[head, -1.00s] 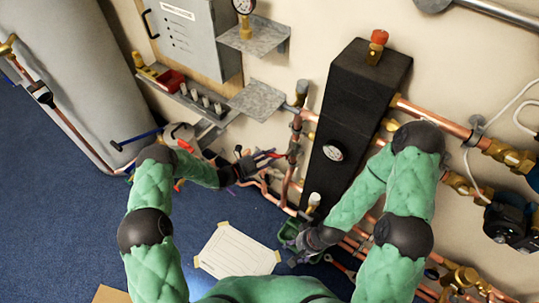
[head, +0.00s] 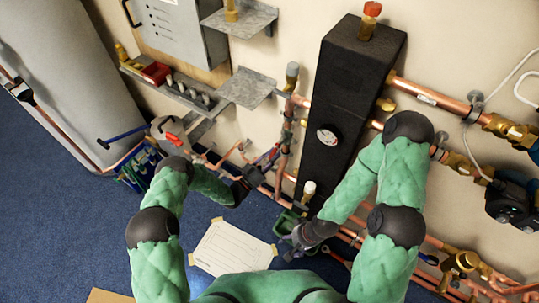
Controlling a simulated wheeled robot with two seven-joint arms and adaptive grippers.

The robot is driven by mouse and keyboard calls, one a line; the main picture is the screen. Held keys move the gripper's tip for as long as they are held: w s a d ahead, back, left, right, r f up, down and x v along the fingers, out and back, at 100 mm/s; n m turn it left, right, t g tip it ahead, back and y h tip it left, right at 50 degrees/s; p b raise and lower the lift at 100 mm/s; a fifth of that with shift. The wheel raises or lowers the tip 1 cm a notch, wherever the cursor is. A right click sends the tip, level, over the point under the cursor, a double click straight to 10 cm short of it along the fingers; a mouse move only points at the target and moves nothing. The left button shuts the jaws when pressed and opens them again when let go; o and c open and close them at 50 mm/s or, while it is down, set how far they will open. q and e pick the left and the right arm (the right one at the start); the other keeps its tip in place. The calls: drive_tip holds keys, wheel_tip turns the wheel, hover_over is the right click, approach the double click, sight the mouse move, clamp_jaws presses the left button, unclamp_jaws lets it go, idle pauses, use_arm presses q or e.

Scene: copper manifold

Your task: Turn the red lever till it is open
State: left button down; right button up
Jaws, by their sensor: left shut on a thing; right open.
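My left gripper (head: 257,174) is at the copper pipes left of the black column. It is shut on what appears to be the red lever (head: 270,156), a small red part with blue beside it next to the upright pipe (head: 284,145). The fingers and arm partly hide the lever, and its exact angle is too small to tell. My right gripper (head: 292,243) is open and low at the front, beside a green box (head: 287,222) near the foot of the black column (head: 340,110).
A pipe run with brass fittings (head: 458,262) crosses the lower right. A metal shelf bracket (head: 250,88) and a tool rail (head: 185,92) are on the wall above my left arm. A paper sheet (head: 232,248) lies on the blue floor. Free floor is at the left.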

use_arm(q)
drive_tip(key=shift+s+d+n+t+y, duration=0.15)
drive_tip(key=shift+d+n+t, duration=0.15)
drive_tip(key=shift+n, duration=0.45)
drive_tip(key=shift+s+d+n+t+y, duration=0.2)
drive_tip(key=shift+n+t, duration=0.25)
drive_tip(key=shift+n, duration=0.25)
drive_tip(key=shift+s+d+n+t+y, duration=0.2)
drive_tip(key=shift+n+t, duration=0.15)
drive_tip(key=shift+n, duration=0.4)
drive_tip(key=c, duration=1)
unclamp_jaws()
drive_tip(key=shift+f, duration=0.1)
drive_tip(key=v, duration=1.2)
